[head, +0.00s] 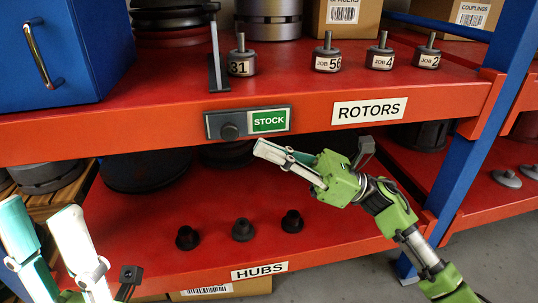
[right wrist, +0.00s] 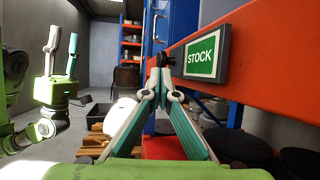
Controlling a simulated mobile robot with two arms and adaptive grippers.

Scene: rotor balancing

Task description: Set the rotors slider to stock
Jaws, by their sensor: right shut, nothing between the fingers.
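The rotors slider (head: 248,122) is a dark grey plate on the front edge of the red rotors shelf, above the hubs shelf. Its round dark knob (head: 229,131) sits at the left end, and the green STOCK label (head: 269,121) shows at the right. The label also shows in the right wrist view (right wrist: 202,57). My right gripper (head: 258,149) is shut and empty, its tips just below the plate and right of the knob. In the right wrist view the tips (right wrist: 160,66) appear close to the knob; contact is unclear. My left gripper (head: 40,212) is open and empty at lower left.
Several rotors with job tags, one tagged 31 (head: 242,66), stand on the upper shelf beside a grey upright bracket (head: 217,60). The ROTORS sign (head: 369,110) is right of the slider. Three dark hubs (head: 242,230) stand below. A blue post (head: 465,130) rises at right.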

